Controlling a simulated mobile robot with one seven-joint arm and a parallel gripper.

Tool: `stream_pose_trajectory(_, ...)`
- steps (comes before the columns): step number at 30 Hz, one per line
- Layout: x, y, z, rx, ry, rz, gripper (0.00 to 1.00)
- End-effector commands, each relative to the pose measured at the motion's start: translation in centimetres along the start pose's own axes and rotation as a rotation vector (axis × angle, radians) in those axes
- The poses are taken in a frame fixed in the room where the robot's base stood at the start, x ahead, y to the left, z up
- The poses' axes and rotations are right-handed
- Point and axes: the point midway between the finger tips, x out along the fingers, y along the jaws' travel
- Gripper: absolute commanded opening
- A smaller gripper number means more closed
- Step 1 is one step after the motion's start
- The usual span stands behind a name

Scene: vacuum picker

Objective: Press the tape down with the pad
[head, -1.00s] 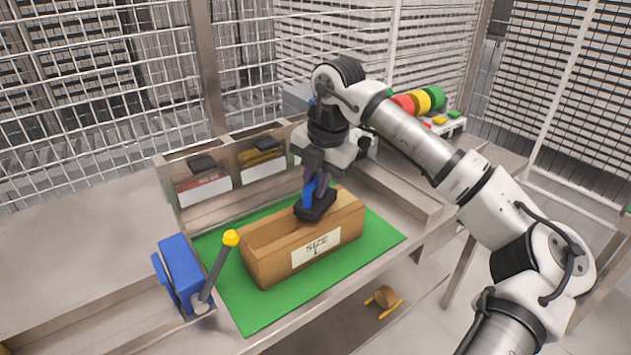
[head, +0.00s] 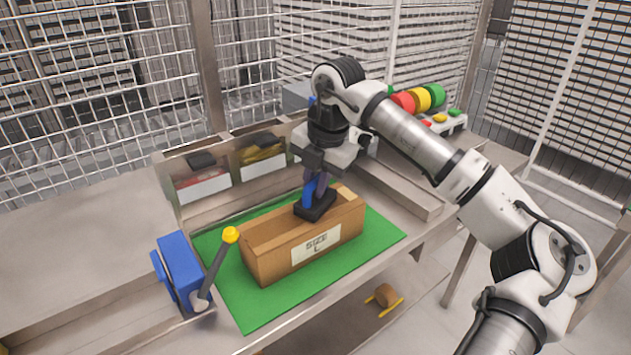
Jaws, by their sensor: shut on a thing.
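A cardboard box (head: 268,262) with a white size label (head: 316,243) stands on a green mat (head: 377,241). My gripper (head: 318,182) is above the right part of the box, shut on the blue handle of a pad. The pad (head: 315,206) has a dark, flat base, held level at the top of the box. I cannot tell whether its base touches the box.
A blue device with a yellow-knobbed lever (head: 231,236) stands left of the mat. Bins with dark-handled items (head: 201,161) line the back. Red, yellow and green rolls (head: 420,99) sit at the back right. A brown roll (head: 385,296) lies on the lower shelf.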

Motion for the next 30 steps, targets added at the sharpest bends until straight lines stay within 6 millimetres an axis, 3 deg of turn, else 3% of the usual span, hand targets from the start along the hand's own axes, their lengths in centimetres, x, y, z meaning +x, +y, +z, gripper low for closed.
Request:
stream_pose_trajectory(15, -4.3, 0.9, 0.0, 0.0, -0.002, 0.001, 0.0)
stream_pose_trajectory(30, -4.4, 1.2, -0.2, -0.004, 0.0, 0.001, 0.0)
